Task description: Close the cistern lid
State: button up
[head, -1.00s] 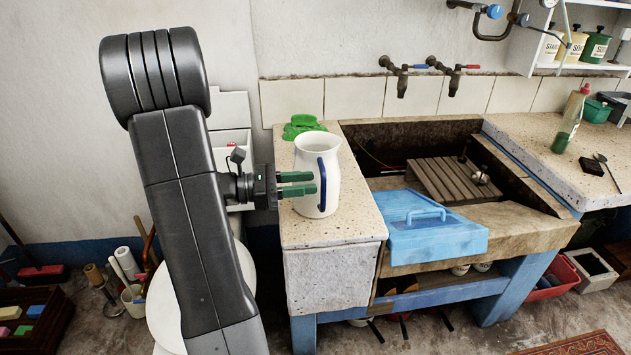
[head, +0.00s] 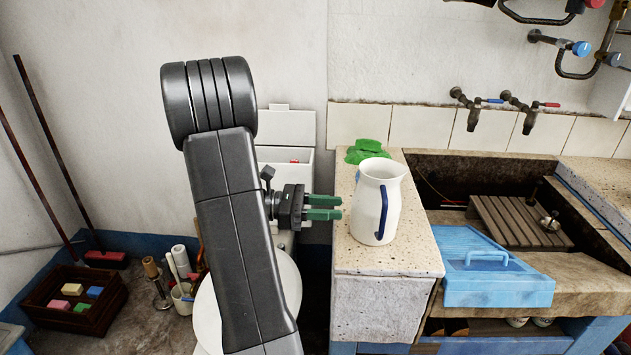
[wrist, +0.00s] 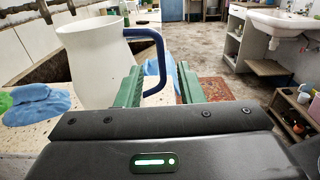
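The white cistern (head: 268,158) stands against the wall behind my arm in the head view, partly hidden by the arm. Its lid (head: 287,127) appears as a pale panel raised upright at the back, and the box front below shows an opening with a small red spot inside. My gripper (head: 341,207) has green fingers set apart with nothing between them. It is to the right of and in front of the cistern, pointing right, at the left edge of the stone counter. In the wrist view the fingers (wrist: 160,80) are also spread and empty.
A white jug (head: 374,200) with a blue handle stands on the stone counter (head: 385,262), just right of my fingertips. A green cloth (head: 367,151) lies behind it. A blue tray-like board (head: 490,285) rests by the trough. A dark crate (head: 75,300) and brooms are at left.

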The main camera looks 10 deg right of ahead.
aim_at(279, 125)
jog(key=i+u, duration=0.25)
jog(key=u, duration=0.15)
jog(key=i+l+u, duration=0.2)
jog(key=u, duration=0.25)
jog(key=i+l+u, duration=0.2)
jog(key=u, duration=0.2)
